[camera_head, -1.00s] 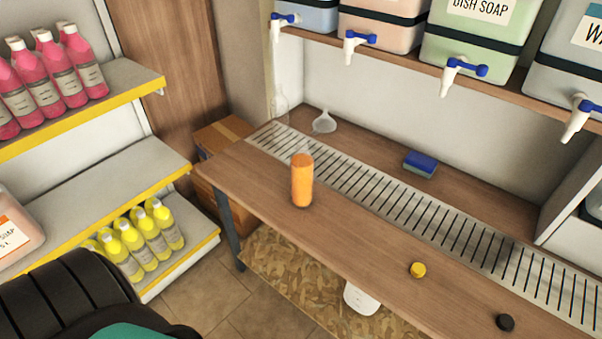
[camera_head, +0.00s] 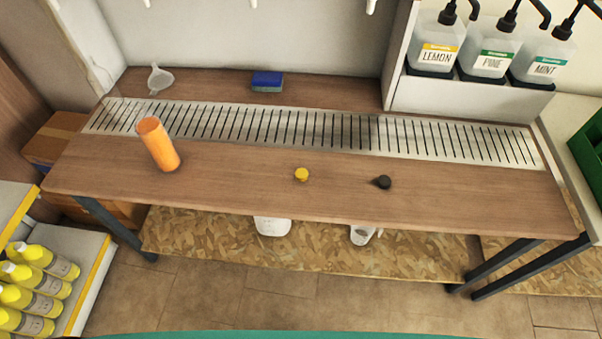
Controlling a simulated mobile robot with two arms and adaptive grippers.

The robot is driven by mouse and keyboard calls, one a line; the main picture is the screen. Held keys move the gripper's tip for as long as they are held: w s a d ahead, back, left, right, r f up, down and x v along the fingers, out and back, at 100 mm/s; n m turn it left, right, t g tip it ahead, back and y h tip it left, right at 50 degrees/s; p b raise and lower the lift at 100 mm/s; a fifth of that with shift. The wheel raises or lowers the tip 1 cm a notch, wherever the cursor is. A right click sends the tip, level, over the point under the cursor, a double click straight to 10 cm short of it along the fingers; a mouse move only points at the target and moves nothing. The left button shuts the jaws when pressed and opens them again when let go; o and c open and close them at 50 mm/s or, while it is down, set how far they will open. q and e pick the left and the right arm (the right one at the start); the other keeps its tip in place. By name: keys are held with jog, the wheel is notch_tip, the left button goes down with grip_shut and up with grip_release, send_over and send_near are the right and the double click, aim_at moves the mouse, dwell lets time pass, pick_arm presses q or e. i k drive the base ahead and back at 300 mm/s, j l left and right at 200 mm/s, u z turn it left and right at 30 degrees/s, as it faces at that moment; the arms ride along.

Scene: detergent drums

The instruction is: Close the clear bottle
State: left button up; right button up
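An orange cylinder (camera_head: 158,146), perhaps a bottle, stands on the left part of the wooden counter; I cannot tell whether its wall is clear with orange contents. A faint clear outline, perhaps a clear bottle (camera_head: 103,76), shows at the counter's back left corner. A yellow cap (camera_head: 301,175) and a black cap (camera_head: 383,182) lie apart near the counter's front middle. Neither of my grippers is in view.
A slatted metal drain strip runs along the wooden counter (camera_head: 235,180). A white funnel (camera_head: 159,79) and a blue sponge (camera_head: 267,81) are behind it. Pump bottles (camera_head: 489,60) stand at right. White containers (camera_head: 271,226) sit below. Yellow bottles (camera_head: 38,293) are on the left shelf.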

aim_at(149, 127)
jog(key=z, duration=1.75)
jog(key=k+j, duration=0.65)
jog(key=j+z, duration=0.05)
jog(key=j, duration=0.1)
